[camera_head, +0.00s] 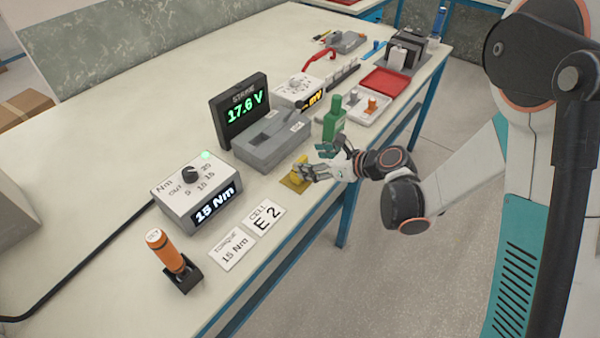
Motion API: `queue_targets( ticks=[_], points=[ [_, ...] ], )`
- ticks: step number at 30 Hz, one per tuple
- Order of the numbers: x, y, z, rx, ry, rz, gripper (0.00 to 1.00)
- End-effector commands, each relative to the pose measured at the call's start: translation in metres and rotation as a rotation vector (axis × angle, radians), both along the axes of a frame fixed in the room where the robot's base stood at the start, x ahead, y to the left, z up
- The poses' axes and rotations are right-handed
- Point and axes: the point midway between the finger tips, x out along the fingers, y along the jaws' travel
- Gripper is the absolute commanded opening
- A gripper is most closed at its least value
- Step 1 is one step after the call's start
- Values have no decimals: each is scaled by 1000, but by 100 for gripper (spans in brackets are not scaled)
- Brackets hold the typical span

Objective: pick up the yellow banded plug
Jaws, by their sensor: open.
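A small yellow thing (299,171), likely the yellow banded plug, sits on a tan-yellow mat (291,187) near the front edge of the bench. My gripper (312,164) is open, with its fingers low over the mat, right beside the yellow thing. The fingers cover part of it, so its band and full shape are hidden. I cannot tell whether the fingers touch it.
A torque box (196,190), cards (265,217) and an orange-handled tool (168,252) are at left. The back left bench is clear.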

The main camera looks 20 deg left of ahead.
Motion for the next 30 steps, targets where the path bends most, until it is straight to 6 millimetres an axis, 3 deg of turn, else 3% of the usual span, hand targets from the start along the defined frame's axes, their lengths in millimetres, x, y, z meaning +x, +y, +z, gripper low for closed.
queue_targets(
  ticks=[8,16,24,30],
  points=[
    [5,12,-10,0,0,1,70],
    [17,41,-32,-1,-1,2,70],
    [19,44,-31,-1,-1,0,70],
    [19,44,-31,-1,-1,0,25]
  ],
)
